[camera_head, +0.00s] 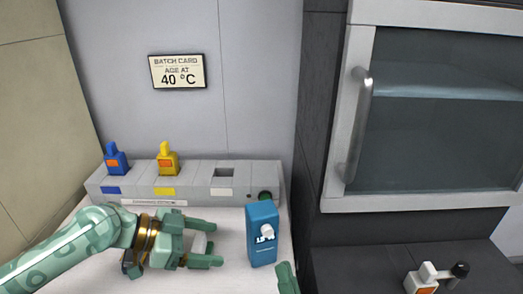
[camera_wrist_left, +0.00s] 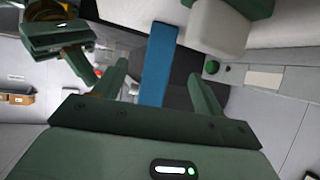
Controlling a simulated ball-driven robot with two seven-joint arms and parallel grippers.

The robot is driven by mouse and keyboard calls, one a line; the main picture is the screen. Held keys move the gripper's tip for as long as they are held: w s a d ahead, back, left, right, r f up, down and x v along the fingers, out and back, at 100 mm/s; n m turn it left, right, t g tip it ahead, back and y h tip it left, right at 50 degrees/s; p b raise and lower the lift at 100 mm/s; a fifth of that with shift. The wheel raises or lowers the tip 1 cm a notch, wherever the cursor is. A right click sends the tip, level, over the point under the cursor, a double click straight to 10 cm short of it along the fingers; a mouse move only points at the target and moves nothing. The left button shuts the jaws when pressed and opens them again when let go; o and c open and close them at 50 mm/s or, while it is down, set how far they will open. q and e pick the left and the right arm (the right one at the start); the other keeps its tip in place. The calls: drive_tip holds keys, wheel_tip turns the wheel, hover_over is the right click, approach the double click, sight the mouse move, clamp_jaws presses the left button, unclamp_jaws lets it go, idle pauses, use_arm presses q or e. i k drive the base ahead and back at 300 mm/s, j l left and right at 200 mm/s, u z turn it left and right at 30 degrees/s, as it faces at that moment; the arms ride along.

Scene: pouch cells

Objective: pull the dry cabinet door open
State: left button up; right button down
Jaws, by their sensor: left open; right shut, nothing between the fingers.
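The dry cabinet door (camera_head: 440,110) has a pale frame around dark glass and looks closed at the right of the head view. Its vertical metal handle (camera_head: 358,125) is on the door's left side. My left gripper (camera_head: 213,244) is open over the white bench, left of the handle and well apart from it. A blue box-shaped device (camera_head: 262,245) stands just beyond its fingertips; in the left wrist view the blue shape (camera_wrist_left: 157,65) appears between the fingers. My right gripper (camera_head: 287,278) shows only as a green tip at the bottom edge; it is shut and empty.
A grey rack (camera_head: 130,200) at the back of the bench holds a blue cell (camera_head: 115,158) and a yellow cell (camera_head: 167,158), beside an empty slot (camera_head: 223,172). A white cell with an orange label (camera_head: 420,280) is on the dark surface below the cabinet.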

sight(356, 84)
drive_tip(key=k, duration=1)
